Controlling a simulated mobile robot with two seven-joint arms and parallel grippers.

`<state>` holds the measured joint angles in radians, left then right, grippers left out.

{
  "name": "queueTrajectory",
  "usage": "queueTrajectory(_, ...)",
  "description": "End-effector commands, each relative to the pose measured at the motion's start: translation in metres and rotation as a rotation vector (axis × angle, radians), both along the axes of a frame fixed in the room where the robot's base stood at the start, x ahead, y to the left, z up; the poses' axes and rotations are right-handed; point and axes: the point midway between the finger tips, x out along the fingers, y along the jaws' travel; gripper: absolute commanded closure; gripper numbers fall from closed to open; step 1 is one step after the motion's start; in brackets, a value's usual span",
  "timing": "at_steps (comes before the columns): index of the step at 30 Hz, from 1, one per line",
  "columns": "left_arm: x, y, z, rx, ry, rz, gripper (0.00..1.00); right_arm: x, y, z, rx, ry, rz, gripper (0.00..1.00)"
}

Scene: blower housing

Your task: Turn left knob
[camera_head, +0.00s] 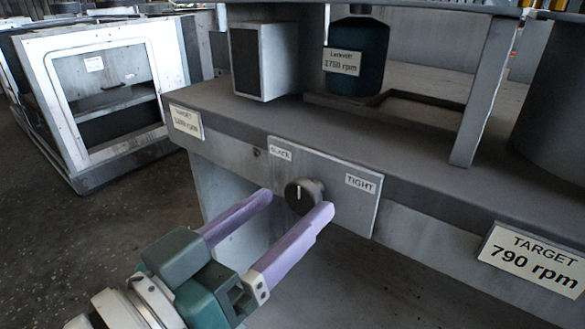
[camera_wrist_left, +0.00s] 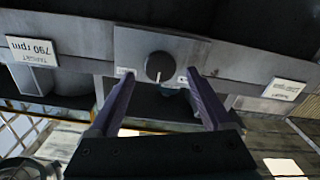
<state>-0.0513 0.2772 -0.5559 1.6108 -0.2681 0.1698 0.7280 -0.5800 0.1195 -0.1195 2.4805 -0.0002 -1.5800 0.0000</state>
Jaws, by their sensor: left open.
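The left knob (camera_head: 302,195) is a round dark knob on a grey plate (camera_head: 345,210) marked "SLACK" and "TIGHT", on the front face of the bench. My left gripper (camera_head: 294,203) is open, with its two purple fingers reaching toward the knob from the front. In the head view the right finger overlaps the knob's lower edge. In the left wrist view the knob (camera_wrist_left: 160,67) lies between and beyond the open fingertips (camera_wrist_left: 159,76), with its white pointer mark facing down. Contact cannot be told. My right gripper is not in view.
A "TARGET 790 rpm" label (camera_head: 533,258) is on the bench front at the right.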

Motion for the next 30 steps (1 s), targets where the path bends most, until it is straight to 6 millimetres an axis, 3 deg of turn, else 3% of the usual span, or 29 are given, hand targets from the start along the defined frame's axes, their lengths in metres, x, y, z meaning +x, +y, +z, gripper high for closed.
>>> queueTrajectory(5,0.0126,-0.0089,-0.0008,0.002,0.000,0.001,0.17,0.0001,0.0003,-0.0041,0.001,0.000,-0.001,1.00)
queueTrajectory(13,0.0138,-0.0101,-0.0001,0.002,0.000,0.001,0.17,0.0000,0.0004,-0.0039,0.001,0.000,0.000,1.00)
queueTrajectory(30,0.0136,-0.0097,-0.0003,0.002,0.000,0.001,0.80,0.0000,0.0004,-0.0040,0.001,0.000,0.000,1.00)
